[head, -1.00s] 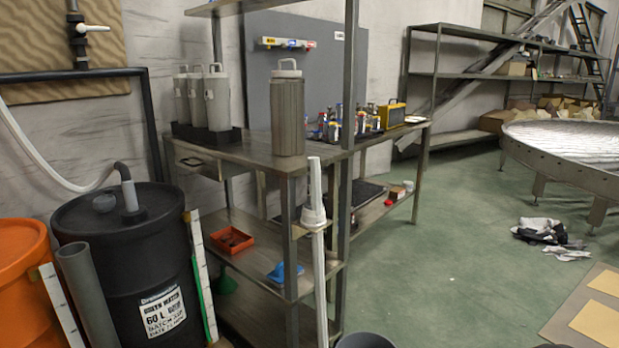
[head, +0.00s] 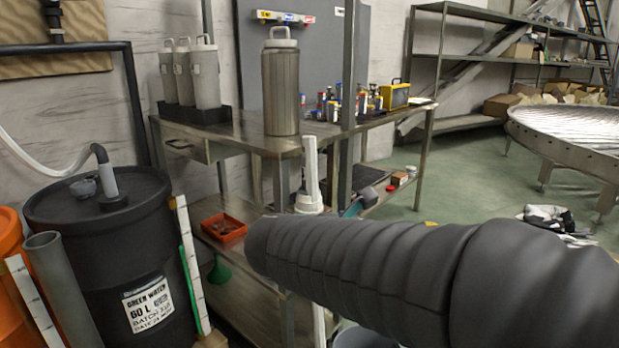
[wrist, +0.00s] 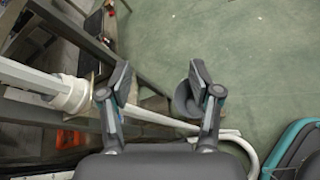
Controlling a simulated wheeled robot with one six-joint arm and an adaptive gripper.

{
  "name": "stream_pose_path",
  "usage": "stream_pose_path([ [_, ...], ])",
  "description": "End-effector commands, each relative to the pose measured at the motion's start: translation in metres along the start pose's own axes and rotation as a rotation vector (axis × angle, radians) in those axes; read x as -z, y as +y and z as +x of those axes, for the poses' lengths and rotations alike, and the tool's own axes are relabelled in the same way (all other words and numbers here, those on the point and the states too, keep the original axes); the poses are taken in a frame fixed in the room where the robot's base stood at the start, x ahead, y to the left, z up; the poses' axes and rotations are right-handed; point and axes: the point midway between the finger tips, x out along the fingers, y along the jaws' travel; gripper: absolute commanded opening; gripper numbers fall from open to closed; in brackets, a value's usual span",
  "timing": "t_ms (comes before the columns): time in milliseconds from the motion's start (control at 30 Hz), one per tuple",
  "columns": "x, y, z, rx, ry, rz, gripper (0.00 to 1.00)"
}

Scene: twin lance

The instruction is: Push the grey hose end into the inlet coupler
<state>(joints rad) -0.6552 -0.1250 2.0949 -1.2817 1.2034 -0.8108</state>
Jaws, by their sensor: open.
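A white collar (head: 308,201) sits on an upright white pipe (head: 311,165) beside the bench; it also shows left of my gripper in the wrist view (wrist: 75,95). I cannot tell whether this is the inlet coupler. My gripper (wrist: 157,85) is open, with nothing seen between its fingers. A dark grey rounded piece (wrist: 184,101) shows beside the right finger; I cannot tell whether it is the hose end. A white hose (wrist: 238,142) curves below the right finger. In the head view my dark ribbed arm hides most of the gripper.
A black drum (head: 110,240) with a white hose stands at left, beside an orange drum (head: 10,245). The steel bench (head: 225,137) holds canisters and an orange tray (head: 224,228) on its lower shelf.

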Motion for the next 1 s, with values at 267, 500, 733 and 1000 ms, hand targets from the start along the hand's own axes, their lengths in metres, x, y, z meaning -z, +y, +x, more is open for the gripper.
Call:
stream_pose_path([
  [267,0.045,0.116,-0.058,-0.298,-0.263,-0.439,0.63],
  [500,0.050,0.142,-0.064,-0.350,-0.329,-0.513,0.63],
  [733,0.040,0.158,-0.026,-0.347,-0.328,-0.511,0.63],
  [1000,0.034,0.170,0.001,-0.349,-0.326,-0.510,0.63],
])
